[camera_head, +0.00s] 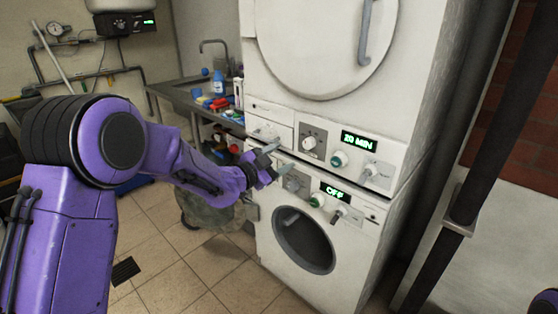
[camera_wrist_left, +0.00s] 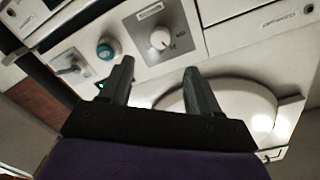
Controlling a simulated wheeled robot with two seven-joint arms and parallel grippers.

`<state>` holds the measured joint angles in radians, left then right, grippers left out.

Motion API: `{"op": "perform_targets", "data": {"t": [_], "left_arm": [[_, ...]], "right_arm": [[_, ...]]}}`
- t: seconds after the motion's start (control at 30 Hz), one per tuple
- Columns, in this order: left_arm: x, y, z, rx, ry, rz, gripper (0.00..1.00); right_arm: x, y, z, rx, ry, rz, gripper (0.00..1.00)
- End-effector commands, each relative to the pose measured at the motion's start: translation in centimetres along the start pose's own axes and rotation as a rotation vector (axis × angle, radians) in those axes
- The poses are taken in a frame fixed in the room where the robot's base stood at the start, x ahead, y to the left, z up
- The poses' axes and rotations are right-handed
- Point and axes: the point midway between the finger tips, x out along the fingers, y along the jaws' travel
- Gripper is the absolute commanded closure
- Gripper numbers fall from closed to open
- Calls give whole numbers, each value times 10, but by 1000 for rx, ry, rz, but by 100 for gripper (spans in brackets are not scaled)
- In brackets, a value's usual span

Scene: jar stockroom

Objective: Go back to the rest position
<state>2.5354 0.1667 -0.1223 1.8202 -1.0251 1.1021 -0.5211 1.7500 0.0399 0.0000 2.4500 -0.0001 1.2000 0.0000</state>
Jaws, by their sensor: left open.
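My left gripper (camera_head: 270,162) reaches in from the left in the head view, in front of the stacked machines' control panels. Its two fingers are apart and nothing is between them. In the left wrist view the open fingers (camera_wrist_left: 158,88) point toward a white panel with a round white dial (camera_wrist_left: 160,40) and a teal button (camera_wrist_left: 104,52). The upper machine (camera_head: 410,100) shows "20 MIN" on its display (camera_head: 359,142). The lower machine (camera_head: 270,245) shows "OFF" on its display (camera_head: 335,192). My right gripper is not in view.
A metal sink counter (camera_head: 172,92) with bottles and small items stands behind my left arm. A dark vertical pipe (camera_head: 480,150) stands right of the machines. A floor drain (camera_head: 125,270) lies in the tiled floor. Tiles in front of the lower machine are clear.

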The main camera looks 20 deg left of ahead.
Motion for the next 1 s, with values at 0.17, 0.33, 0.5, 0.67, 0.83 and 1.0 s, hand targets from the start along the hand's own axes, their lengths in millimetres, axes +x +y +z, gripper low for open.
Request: {"op": "perform_targets", "data": {"t": [0.17, 0.33, 0.5, 0.67, 0.83, 1.0], "left_arm": [[-1, 0, 0, 0, 1, 0, 38], [0, 0, 0, 0, 0, 0, 38], [-2, -4, 3, -120, -6, -37, 38], [-47, 51, 82, -635, -217, -213, 38], [-132, 144, 175, -948, -537, -376, 38], [-249, 230, 233, -1080, -883, -532, 38]], "right_arm": [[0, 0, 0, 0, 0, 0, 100], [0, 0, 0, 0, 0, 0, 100], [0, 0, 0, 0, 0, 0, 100], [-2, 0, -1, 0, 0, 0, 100], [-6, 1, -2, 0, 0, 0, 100], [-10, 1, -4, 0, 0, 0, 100]]}}
